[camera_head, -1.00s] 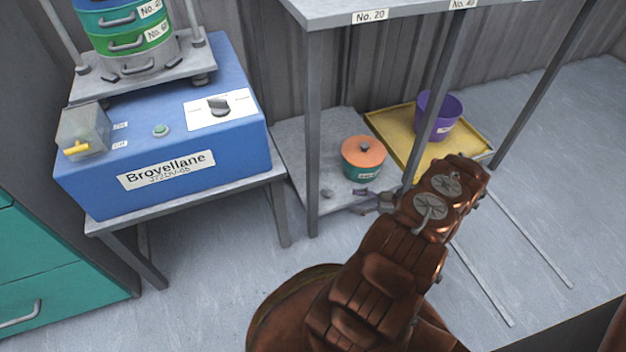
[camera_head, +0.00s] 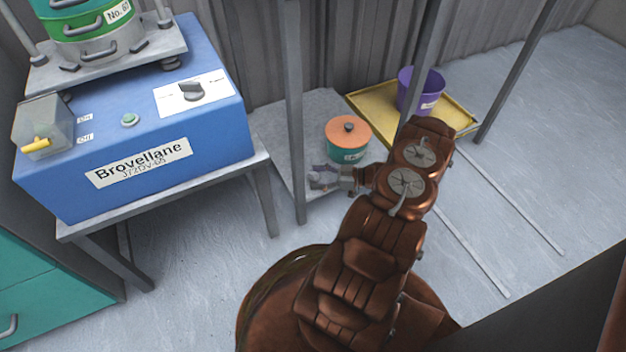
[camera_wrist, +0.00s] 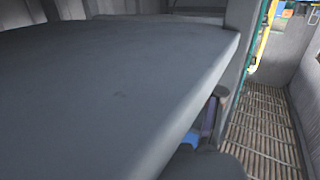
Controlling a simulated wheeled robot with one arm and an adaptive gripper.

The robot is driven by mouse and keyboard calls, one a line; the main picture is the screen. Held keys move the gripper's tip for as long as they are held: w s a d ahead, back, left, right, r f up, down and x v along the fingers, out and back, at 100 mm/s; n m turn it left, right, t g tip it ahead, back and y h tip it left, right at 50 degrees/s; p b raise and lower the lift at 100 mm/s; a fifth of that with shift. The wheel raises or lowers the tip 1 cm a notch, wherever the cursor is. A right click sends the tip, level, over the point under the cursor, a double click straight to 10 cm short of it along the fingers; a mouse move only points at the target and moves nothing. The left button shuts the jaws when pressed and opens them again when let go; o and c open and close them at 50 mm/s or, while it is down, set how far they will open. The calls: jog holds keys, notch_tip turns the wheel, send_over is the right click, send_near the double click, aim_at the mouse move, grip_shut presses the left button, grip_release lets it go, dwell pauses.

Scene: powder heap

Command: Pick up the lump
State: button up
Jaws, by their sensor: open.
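In the head view my gripper (camera_head: 322,178) is low over the front of the grey lower shelf (camera_head: 285,128), left of the orange-lidded teal pot (camera_head: 348,140). Its jaws are open. The small grey lump cannot be told apart from the gripper, which covers the spot where it lay. In the wrist view a large, smooth dark grey surface (camera_wrist: 110,85) fills the left and middle, and I cannot tell what it is. A blue and purple part of my gripper (camera_wrist: 208,120) shows beside its edge. No lump is recognizable there.
A grey shelf post (camera_head: 293,110) stands close left of my gripper. A yellow tray (camera_head: 375,104) with a purple bucket (camera_head: 420,90) is at the back right. The blue Brovellane machine (camera_head: 130,120) stands on a table at left. Open floor (camera_head: 190,240) lies in front.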

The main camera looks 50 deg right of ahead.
jog(key=shift+w+a, duration=0.15)
jog(key=shift+w, duration=0.05)
jog(key=shift+c, duration=0.3)
jog(key=c, duration=1.1)
